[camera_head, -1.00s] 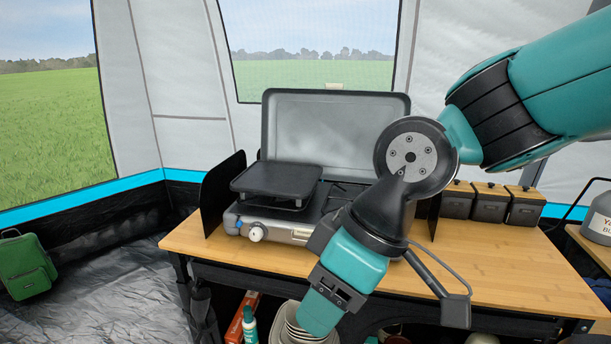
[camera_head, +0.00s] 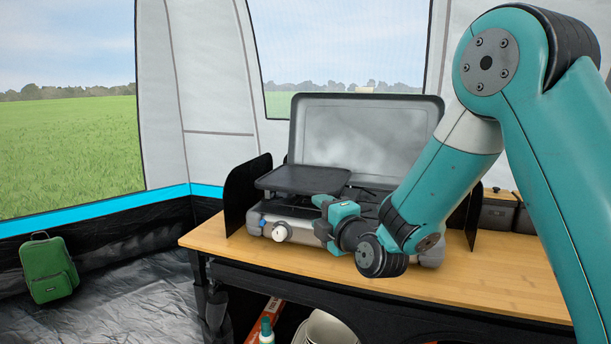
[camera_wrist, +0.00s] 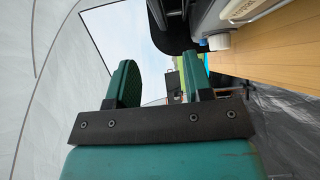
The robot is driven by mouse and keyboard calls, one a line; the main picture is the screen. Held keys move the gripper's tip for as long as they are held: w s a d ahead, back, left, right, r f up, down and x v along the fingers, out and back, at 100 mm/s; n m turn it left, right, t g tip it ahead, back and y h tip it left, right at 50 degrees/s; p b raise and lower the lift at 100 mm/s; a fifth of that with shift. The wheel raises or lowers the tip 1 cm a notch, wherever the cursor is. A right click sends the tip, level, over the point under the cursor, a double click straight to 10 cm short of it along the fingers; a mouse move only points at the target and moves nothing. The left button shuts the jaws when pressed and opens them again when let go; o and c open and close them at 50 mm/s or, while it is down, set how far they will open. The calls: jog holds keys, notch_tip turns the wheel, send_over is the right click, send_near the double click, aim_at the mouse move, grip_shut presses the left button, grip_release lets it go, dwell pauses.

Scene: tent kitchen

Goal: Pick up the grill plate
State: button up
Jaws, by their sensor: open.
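The grill plate (camera_head: 302,180) is a dark, flat, rectangular plate. It lies level over the left side of the camping stove (camera_head: 262,222), whose lid is up. My gripper (camera_head: 320,222) is at the stove's front, just right of the white knob and lower than the plate's front right corner. Its two green fingers (camera_wrist: 160,82) are apart in the wrist view, with nothing held between them. The gripper appears apart from the plate. In the wrist view the picture is turned sideways, and I cannot clearly make out the plate there.
The white knob (camera_head: 281,232) sticks out of the stove front; it also shows in the wrist view (camera_wrist: 219,42). A black windscreen (camera_head: 243,195) stands at the stove's left. Dark boxes (camera_head: 497,211) stand at the right. The wooden tabletop (camera_head: 470,280) is clear in front.

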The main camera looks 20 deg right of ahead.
jog(key=p, duration=0.3)
send_near(294, 190)
jog(key=w, duration=0.3)
jog(key=w+a, duration=0.1)
jog(key=shift+w+f, duration=0.25)
jog(key=shift+f, duration=0.05)
jog(key=w, duration=0.2)
jog(key=w+p, duration=0.1)
jog(key=w+a, duration=0.1)
jog(key=w, duration=0.1)
jog(key=shift+w+r+p, duration=0.1)
jog(key=shift+w+p, duration=0.2)
grip_shut()
jog(key=shift+r, duration=0.1)
